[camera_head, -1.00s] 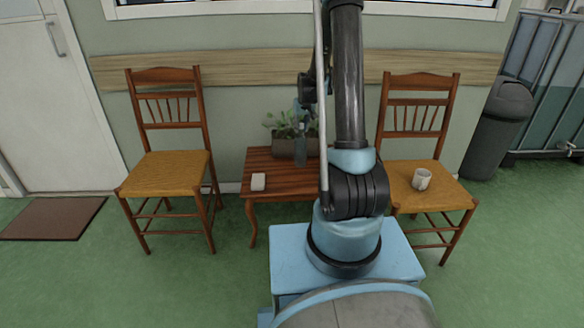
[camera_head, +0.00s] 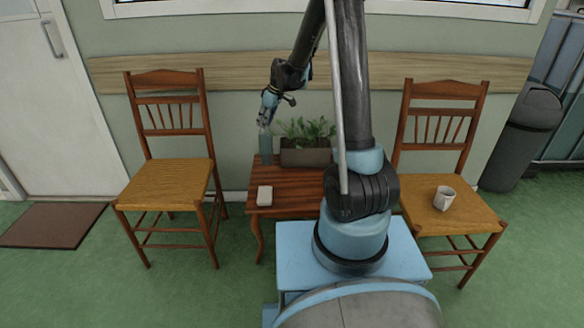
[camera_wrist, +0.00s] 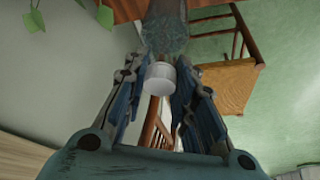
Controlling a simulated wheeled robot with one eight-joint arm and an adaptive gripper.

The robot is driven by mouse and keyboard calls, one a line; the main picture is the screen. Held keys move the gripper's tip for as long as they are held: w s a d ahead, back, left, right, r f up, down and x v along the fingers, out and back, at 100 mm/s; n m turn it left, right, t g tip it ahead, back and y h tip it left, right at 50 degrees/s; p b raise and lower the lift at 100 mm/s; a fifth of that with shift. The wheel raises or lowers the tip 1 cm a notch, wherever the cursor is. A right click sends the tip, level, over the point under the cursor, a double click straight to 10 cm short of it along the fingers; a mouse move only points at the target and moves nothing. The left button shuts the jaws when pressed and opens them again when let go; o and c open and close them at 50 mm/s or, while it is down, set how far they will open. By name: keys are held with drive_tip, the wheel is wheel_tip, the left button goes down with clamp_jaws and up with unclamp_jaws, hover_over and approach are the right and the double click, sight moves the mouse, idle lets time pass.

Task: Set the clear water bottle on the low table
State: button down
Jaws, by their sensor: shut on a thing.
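The clear water bottle (camera_head: 265,144) is upright at the back left of the low table (camera_head: 288,202), left of the planter. My gripper (camera_head: 268,112) is above it, shut on its top. In the wrist view the white cap (camera_wrist: 160,77) is between my fingers (camera_wrist: 158,100), and the clear bottle body (camera_wrist: 166,32) extends beyond it towards the brown tabletop (camera_wrist: 122,9). I cannot tell whether the bottle's base touches the table.
A planter with green leaves (camera_head: 305,157) stands at the table's back. A small white box (camera_head: 265,195) lies at its front left. Chairs flank it: an empty left chair (camera_head: 166,182) and a right chair (camera_head: 430,208) holding a mug (camera_head: 444,197).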

sight(266, 139)
drive_tip(key=shift+a+f, duration=0.1)
drive_tip(key=shift+f, duration=4.6)
drive_tip(key=c, duration=1.3)
unclamp_jaws()
drive_tip(key=shift+f, duration=0.1)
